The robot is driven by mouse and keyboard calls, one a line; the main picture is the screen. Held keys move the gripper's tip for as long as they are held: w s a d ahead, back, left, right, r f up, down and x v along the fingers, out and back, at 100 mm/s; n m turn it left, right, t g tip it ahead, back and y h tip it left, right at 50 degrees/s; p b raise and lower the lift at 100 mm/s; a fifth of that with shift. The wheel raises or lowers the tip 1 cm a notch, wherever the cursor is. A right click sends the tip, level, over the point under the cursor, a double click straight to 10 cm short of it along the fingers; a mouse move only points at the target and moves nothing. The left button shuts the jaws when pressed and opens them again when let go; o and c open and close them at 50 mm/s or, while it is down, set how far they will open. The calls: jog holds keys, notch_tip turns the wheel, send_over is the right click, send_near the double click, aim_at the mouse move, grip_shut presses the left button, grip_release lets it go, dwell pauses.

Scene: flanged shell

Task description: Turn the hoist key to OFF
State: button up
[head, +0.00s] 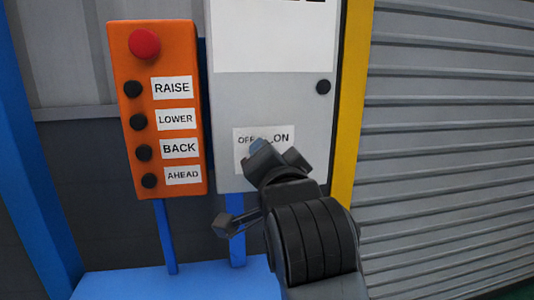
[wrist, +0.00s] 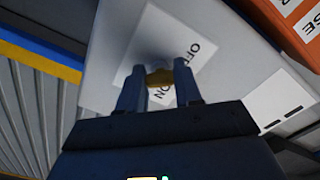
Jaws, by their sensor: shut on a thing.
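The hoist key (wrist: 159,78) is a small brass-coloured piece in the wrist view, standing at the label plate between OFF and ON. My gripper (wrist: 158,82) is shut on it, one finger on each side. In the head view my gripper (head: 258,149) reaches up to the white OFF/ON label (head: 242,133) on the grey cabinet and hides the key. The label also shows in the wrist view (wrist: 150,32), turned on its side. Which word the key points to cannot be told.
An orange button box (head: 155,60) with a red button (head: 144,44) and RAISE, LOWER, BACK and AHEAD labels stands left of the grey cabinet (head: 230,95). A yellow post (head: 354,100) and a ribbed shutter (head: 450,140) are on the right.

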jog(key=shift+f+n, duration=0.15)
jog(key=shift+n, duration=0.25)
jog(key=o, duration=1)
jog(key=shift+o, duration=0.2)
jog(key=shift+s, duration=0.1)
jog(key=v, duration=0.7)
jog(key=shift+s+b, duration=0.3)
jog(key=shift+b, duration=0.15)
jog(key=shift+d, duration=0.1)
